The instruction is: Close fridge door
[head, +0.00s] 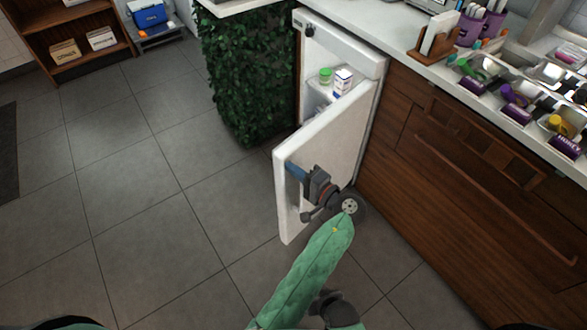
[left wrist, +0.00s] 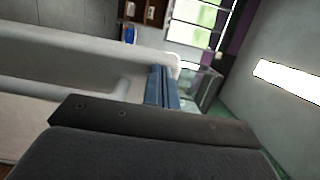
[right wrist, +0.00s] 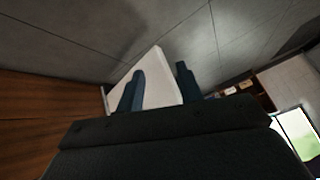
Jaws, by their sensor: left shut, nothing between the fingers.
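The white fridge door (head: 325,150) stands open from the small fridge under the counter, and its outer face is towards me. My left gripper (head: 296,172) is shut and empty, with its blue fingers at that face near the door's free edge. I cannot tell whether they touch it. In the left wrist view the closed fingers (left wrist: 162,86) lie beside a pale panel. My right gripper (right wrist: 161,80) is open and empty in the right wrist view, with a white panel, likely the door (right wrist: 150,85), beyond its fingers. It does not show in the head view.
A green-capped jar (head: 325,75) and a small white box (head: 343,82) are inside the fridge. Wooden drawers (head: 470,170) stand close on the right, below a counter with toppings. A leafy panel (head: 245,75) is left of the fridge. The tiled floor (head: 130,180) on the left is clear.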

